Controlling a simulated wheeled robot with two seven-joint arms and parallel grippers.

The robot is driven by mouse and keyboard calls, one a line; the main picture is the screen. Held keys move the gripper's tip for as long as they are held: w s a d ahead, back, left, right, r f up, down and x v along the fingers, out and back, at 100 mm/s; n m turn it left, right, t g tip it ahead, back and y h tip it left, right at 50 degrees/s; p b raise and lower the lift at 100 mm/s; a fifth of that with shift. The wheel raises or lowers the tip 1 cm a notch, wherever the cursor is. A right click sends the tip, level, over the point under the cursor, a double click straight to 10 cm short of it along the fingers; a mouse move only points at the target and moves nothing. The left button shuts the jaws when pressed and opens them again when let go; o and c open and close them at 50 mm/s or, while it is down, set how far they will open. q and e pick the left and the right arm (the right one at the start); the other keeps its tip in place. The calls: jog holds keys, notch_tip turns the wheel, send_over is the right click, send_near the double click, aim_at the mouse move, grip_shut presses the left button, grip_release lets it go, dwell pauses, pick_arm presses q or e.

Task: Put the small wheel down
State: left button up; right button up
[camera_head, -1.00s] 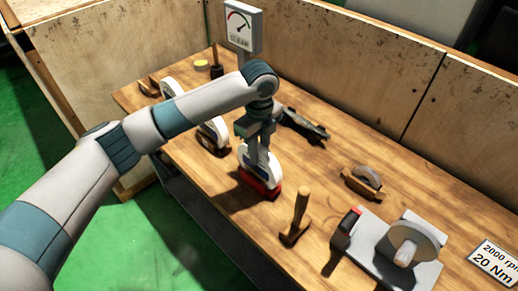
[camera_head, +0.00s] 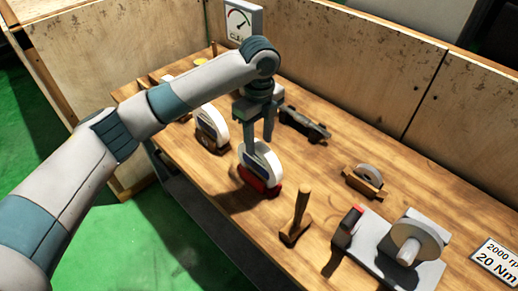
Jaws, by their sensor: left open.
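A white wheel (camera_head: 268,160) with a dark blue label stands upright in a red stand (camera_head: 258,184) near the middle of the bench. My left gripper (camera_head: 259,142) is directly above this wheel, fingers pointing down and spread, their tips at its upper edge. It is open and the wheel rests in the stand. I cannot tell whether a fingertip still touches the wheel. A smaller grey wheel (camera_head: 368,173) stands in a wooden holder (camera_head: 362,187) to the right. My right gripper is not in view.
Another white wheel (camera_head: 213,122) stands in a holder to the left. A grinder-like fixture with a mounted wheel (camera_head: 418,243) is at the right front. A dark tool (camera_head: 304,124) lies behind. Plywood walls (camera_head: 350,75) close off the back.

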pick_arm(q)
notch_tip(320, 180, up, 8)
jog(key=b, duration=0.2)
jog(key=shift+s+f, duration=0.1)
jog(key=shift+f, duration=0.05)
dwell(0.7)
